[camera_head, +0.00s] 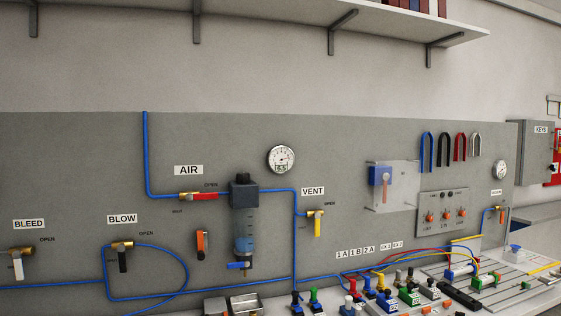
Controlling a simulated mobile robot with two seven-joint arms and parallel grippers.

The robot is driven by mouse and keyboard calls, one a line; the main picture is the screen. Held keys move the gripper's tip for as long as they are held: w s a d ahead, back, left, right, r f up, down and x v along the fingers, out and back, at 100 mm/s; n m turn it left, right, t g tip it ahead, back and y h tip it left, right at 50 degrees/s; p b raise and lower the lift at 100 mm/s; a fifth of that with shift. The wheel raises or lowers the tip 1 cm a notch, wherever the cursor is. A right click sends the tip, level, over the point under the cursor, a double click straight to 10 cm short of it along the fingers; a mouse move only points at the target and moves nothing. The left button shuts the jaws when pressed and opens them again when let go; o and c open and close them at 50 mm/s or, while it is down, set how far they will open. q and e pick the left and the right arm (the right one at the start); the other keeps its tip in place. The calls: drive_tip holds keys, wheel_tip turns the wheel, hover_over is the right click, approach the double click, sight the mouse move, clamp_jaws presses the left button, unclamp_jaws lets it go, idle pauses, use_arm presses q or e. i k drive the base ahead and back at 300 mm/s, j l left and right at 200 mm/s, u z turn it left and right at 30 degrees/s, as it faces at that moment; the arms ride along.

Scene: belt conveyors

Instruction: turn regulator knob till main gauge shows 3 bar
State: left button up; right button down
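The large round gauge (281,159) is on the grey panel right of the AIR line. It has a white dial and a small number window; the window seems to read 6.5, but it is too small to be sure. A filter-regulator unit (244,196) with a dark top block and a clear bluish bowl hangs left of and below the gauge. A small dark knob-like cap (241,177) sits on its top; I cannot tell for certain that it is the regulator knob. Neither of my grippers is in view.
A red-handled AIR valve (200,196) is left of the unit, and a yellow-handled VENT valve (317,222) is to its right. A smaller gauge (500,170) is at far right. Trays (246,303) and several colored parts crowd the bench below. A shelf (300,12) runs above.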

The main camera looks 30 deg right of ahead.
sight(241, 178)
drive_tip(key=j+z, duration=0.15)
drive_tip(key=z, duration=0.2)
drive_tip(key=j+z, duration=0.2)
drive_tip(key=z, duration=0.15)
drive_tip(key=j+z, duration=0.15)
drive_tip(key=z, duration=0.2)
drive_tip(key=k+l, duration=0.05)
